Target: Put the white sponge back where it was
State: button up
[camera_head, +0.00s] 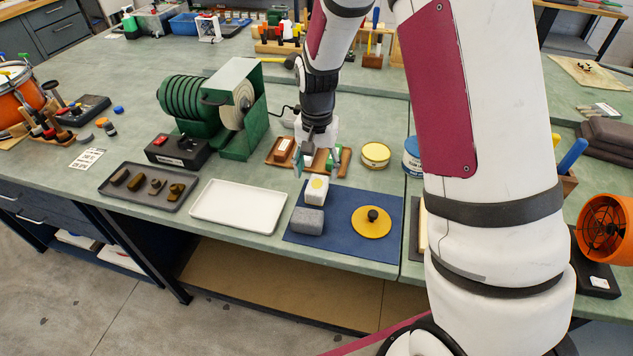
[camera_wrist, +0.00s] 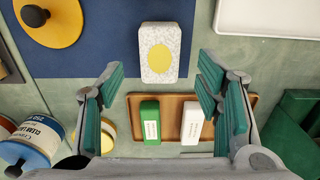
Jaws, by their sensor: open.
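The white sponge (camera_head: 316,189) is a speckled pale block with a yellow round spot on top. It rests by the back edge of the blue mat (camera_head: 343,247), behind a grey block. In the wrist view the sponge (camera_wrist: 147,60) lies ahead of the fingertips, over the mat's edge. My gripper (camera_head: 317,166) is open and empty, above and just behind the sponge. In the wrist view my gripper's teal fingers (camera_wrist: 162,80) stand wide apart, one to each side of the sponge's line, with clear space between them and it.
The wooden tray (camera_wrist: 174,98) under my gripper holds a green bar (camera_wrist: 150,122) and a white bar (camera_wrist: 192,120). A grey block (camera_head: 307,221) and a yellow disc with a black knob (camera_head: 372,222) sit on the mat. A white tray (camera_head: 239,206) to the left is empty.

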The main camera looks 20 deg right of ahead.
aim_at(317, 184)
jog(key=s+r+n+t, duration=0.1)
jog(key=s+r+n, duration=0.1)
jog(key=s+r, duration=0.6)
jog(key=s+r+n+t, duration=0.1)
jog(key=s+r, duration=0.2)
jog(key=r, duration=0.9)
jog(key=s+r+n+t, duration=0.1)
jog(key=s+r+n, duration=0.1)
jog(key=s, duration=0.5)
jog(key=s+r+n+t, duration=0.1)
jog(key=s, duration=0.7)
jog(key=shift+d+r+n+t, duration=0.2)
jog(key=shift+r+n+t, duration=0.2)
